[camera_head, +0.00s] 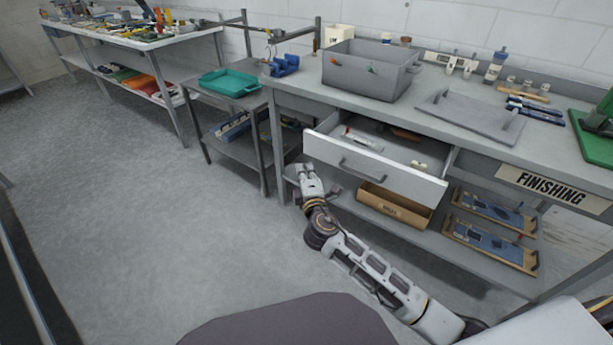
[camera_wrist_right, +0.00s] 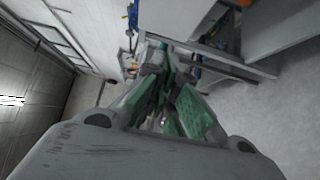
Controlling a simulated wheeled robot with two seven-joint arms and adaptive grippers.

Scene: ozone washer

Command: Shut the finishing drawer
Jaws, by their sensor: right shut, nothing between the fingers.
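The finishing drawer (camera_head: 375,168) is pulled out from under the grey workbench, with its white front panel and dark bar handle facing the floor area. A few small items lie inside it. My right gripper (camera_head: 306,168) is near the left end of the drawer front, shut and empty; I cannot tell whether it touches the panel. In the right wrist view the fingers (camera_wrist_right: 172,75) are together, with a pale panel (camera_wrist_right: 280,25) to their upper right. My left gripper is not in view.
A grey bin (camera_head: 365,72) and a grey lid (camera_head: 470,115) sit on the bench (camera_head: 440,80). A cardboard box (camera_head: 395,207) and blue trays (camera_head: 490,245) lie on the shelf below. A side table with a teal tray (camera_head: 229,82) stands left. The floor (camera_head: 130,210) at left is clear.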

